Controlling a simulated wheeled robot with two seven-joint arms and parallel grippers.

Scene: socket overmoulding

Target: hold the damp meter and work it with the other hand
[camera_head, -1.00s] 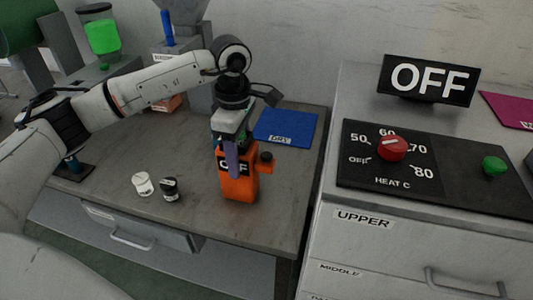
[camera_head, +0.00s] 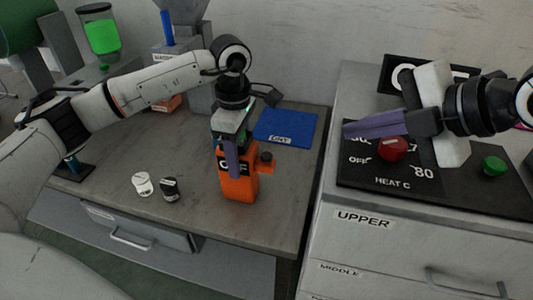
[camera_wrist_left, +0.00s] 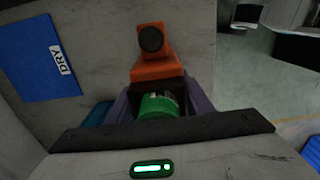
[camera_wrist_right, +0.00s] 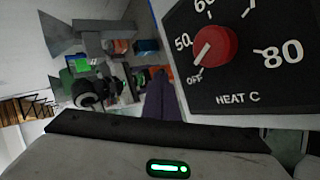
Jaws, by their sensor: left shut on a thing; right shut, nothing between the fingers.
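The damp meter (camera_head: 240,186) is an orange block standing on the grey table. A dark knob (camera_head: 266,157) sticks out on its right side, and its display is partly covered by a finger. My left gripper (camera_head: 230,165) is shut on the meter from above. In the left wrist view the meter (camera_wrist_left: 157,70) shows between the fingers, with its dark round knob (camera_wrist_left: 151,39) facing up. My right gripper (camera_head: 348,130) is shut and empty, pointing left above the heat panel, apart from the meter. The right wrist view shows its closed purple fingers (camera_wrist_right: 160,95).
A red heat knob (camera_head: 393,150) and a green button (camera_head: 494,165) sit on the black panel below my right arm. A blue DRY mat (camera_head: 287,127) lies behind the meter. Two small cylinders, white (camera_head: 142,184) and black (camera_head: 170,189), stand left of it.

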